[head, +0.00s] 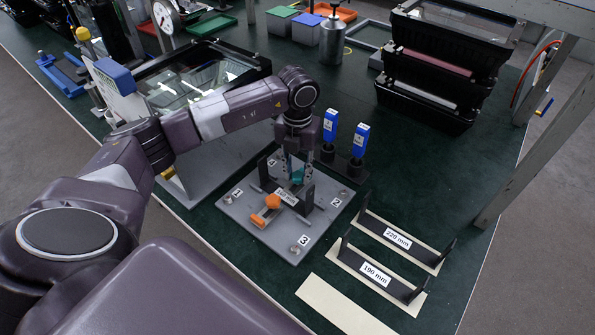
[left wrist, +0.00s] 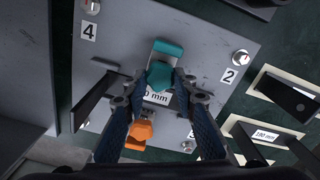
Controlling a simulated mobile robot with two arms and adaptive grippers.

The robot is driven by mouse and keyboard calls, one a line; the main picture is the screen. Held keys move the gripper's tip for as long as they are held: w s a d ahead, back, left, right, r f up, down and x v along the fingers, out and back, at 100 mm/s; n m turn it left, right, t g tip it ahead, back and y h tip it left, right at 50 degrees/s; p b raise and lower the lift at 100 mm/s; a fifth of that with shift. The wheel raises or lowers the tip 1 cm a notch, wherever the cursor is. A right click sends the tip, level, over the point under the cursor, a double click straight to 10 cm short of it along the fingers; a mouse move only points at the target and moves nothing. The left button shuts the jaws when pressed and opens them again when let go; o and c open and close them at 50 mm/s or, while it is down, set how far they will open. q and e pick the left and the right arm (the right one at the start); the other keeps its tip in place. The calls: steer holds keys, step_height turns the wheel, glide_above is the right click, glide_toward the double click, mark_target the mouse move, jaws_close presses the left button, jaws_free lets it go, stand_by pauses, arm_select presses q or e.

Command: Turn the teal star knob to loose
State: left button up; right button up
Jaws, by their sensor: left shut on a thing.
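The teal star knob (left wrist: 159,75) is on a small bracket fixture on the grey plate (head: 232,209), below a teal tab. In the head view the teal knob (head: 297,175) shows partly behind the fingers. My left gripper (left wrist: 160,85) points down over the plate and is shut on the teal star knob, one finger on each side. The same gripper (head: 297,170) shows in the head view above the plate. An orange knob (left wrist: 143,130) stands beside the teal one, nearer the gripper's base in the wrist view. My right gripper is not in view.
Numbered corner bolts stand on the plate, such as the one by label 3 (head: 302,241). Two blue-labelled tools (head: 330,125) stand close behind the plate. Brackets marked 220 mm (head: 398,238) and 190 mm (head: 377,274) lie at right. Black housings (head: 440,80) are stacked behind.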

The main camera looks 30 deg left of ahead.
mark_target(297, 175)
arm_select(q)
steer(key=shift+w+a+r, duration=0.1)
steer(key=shift+r, duration=0.05)
steer(key=o, duration=1.2)
steer(key=shift+c, duration=0.2)
step_height(297, 175, up, 12)
